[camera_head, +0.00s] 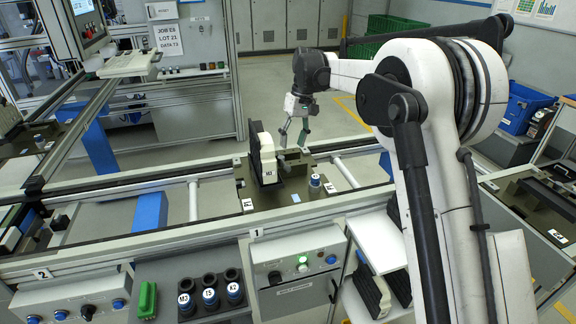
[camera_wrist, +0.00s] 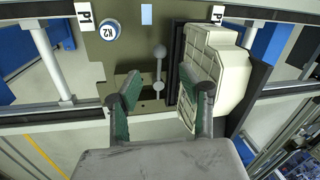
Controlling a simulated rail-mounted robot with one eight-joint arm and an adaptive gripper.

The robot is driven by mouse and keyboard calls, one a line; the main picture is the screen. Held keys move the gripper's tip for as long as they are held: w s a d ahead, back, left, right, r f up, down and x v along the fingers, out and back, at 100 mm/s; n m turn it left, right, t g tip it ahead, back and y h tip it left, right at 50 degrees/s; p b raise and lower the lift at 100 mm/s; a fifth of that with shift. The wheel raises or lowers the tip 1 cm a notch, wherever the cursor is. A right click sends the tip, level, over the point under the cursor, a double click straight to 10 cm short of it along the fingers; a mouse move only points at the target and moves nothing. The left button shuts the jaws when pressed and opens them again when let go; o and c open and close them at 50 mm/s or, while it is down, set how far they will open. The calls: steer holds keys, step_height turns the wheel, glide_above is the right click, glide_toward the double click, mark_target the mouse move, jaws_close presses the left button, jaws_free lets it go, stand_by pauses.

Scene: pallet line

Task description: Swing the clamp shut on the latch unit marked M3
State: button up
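A cream and black unit (camera_head: 263,152) stands upright on the dark pallet plate (camera_head: 236,184) in the head view; its small label may read M3. In the wrist view its cream ribbed casing (camera_wrist: 212,68) is at the right, with a grey lever with round knobs (camera_wrist: 159,66) standing to its left. My gripper (camera_head: 294,131) is above and behind the plate in the head view. In the wrist view its green-padded fingers (camera_wrist: 162,103) are spread, with nothing between them. The lever is just beyond the fingertips. The right finger overlaps the casing; contact cannot be told.
A round part marked K2 (camera_wrist: 108,32) stands on the plate; it also shows in the head view (camera_head: 315,183). In front are a control box with a green light (camera_head: 301,264) and a holder with labelled dark cylinders (camera_head: 210,297). Rails (camera_head: 130,192) run alongside the plate.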

mark_target(288, 166)
steer(key=f, duration=0.3)
steer(key=a+f, duration=0.1)
steer(key=f, duration=0.2)
steer(key=s+f, duration=0.1)
steer(key=f, duration=0.2)
steer(key=shift+a+f+p, duration=0.1)
steer(key=shift+a+p, duration=0.2)
steer(key=shift+p, duration=0.1)
jaws_close()
